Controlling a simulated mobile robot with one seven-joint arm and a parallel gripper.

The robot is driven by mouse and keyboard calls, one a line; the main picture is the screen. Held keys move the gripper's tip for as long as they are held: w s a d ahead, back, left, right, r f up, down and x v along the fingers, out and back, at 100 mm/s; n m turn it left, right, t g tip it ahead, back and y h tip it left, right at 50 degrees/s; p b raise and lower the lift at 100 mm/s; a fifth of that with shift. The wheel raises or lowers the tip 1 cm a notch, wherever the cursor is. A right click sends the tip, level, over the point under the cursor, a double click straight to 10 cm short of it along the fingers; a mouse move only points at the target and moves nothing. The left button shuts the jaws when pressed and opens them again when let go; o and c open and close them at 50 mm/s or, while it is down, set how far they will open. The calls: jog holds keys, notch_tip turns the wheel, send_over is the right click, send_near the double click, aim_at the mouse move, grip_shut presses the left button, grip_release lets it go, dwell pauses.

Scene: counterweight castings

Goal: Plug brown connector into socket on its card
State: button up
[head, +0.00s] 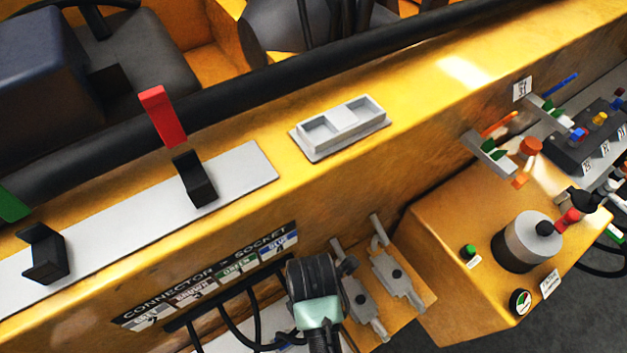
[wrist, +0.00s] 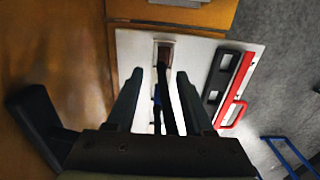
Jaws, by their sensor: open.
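In the wrist view a small brown-grey block (wrist: 165,48) sits on a white board (wrist: 130,58). Dark strands, one bluish, run from near it back between the fingers. I cannot tell if the block is the brown connector, its socket or both together. My gripper (wrist: 158,76) is open, with its two dark fingers either side of the strands and short of the block. In the head view my gripper (head: 324,338) is at the bottom edge, its fingers mostly cut off. A card (head: 208,277) headed "CONNECTOR > SOCKET" is on the yellow side, with coloured name labels.
Black cables (head: 235,318) hang below the card. Grey latch-like fittings (head: 398,275) stand right of my gripper, then a yellow box (head: 485,240) with a grey cylinder.

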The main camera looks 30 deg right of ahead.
jog(key=shift+s+f+p, duration=0.15)
jog(key=shift+f+p, duration=0.45)
jog(key=shift+f, duration=2)
grip_shut()
